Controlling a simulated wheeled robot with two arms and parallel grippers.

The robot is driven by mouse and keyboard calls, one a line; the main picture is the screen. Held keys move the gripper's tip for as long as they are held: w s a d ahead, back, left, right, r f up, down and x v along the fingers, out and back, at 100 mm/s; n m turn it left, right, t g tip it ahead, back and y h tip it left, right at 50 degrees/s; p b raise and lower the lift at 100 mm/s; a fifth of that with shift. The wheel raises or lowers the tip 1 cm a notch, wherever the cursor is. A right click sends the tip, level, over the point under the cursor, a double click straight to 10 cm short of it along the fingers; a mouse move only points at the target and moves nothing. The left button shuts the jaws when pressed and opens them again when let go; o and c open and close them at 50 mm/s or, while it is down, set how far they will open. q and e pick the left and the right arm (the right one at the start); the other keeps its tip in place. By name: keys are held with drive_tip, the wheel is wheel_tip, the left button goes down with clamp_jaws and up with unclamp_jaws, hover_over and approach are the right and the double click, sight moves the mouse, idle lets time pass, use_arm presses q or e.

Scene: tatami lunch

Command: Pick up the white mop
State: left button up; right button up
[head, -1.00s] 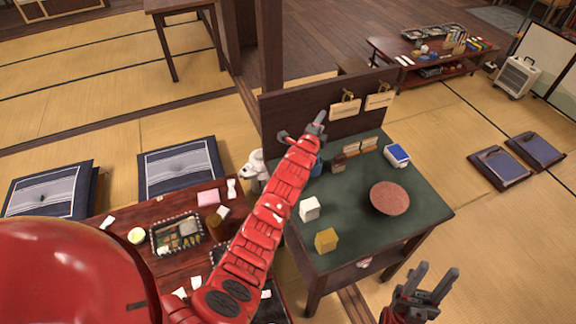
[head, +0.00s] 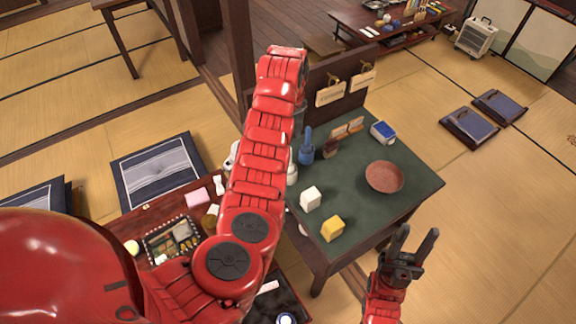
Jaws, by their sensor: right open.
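I cannot make out a white mop clearly. A white object (head: 231,158) shows only as a sliver at the left edge of my left arm, beside the green-topped table. Most of it is hidden, so I cannot tell what it is. My left arm reaches up across the middle of the head view, and its gripper is hidden behind the arm's far end. My right gripper (head: 416,240) is open and empty, with its fingers pointing up, right of the green-topped table's front corner.
The green-topped table (head: 350,220) carries a round reddish dish (head: 385,177), a white block (head: 310,198), a yellow block (head: 332,229), a blue bottle (head: 306,150) and a blue-and-white box (head: 383,132). A low table with a food tray (head: 172,240) stands at left. Open tatami lies at right.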

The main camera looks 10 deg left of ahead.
use_arm(q)
drive_tip(key=b, duration=0.3)
hover_over(289, 162)
drive_tip(key=f, duration=0.7)
drive_tip(key=shift+w+f, duration=0.15)
drive_tip(key=shift+w, duration=0.15)
wheel_tip(289, 162, down, 2)
drive_tip(key=shift+f+p, duration=0.1)
drive_tip(key=shift+p, duration=0.85)
drive_tip(key=shift+f+p, duration=0.6)
drive_tip(key=shift+p, duration=0.05)
drive_tip(key=shift+w+f+p, duration=0.2)
drive_tip(key=shift+f+p, duration=0.15)
drive_tip(key=shift+f, duration=0.3)
drive_tip(key=shift+a+f, duration=0.1)
drive_tip(key=shift+f, duration=1.3)
drive_tip(key=shift+c, duration=0.3)
clamp_jaws()
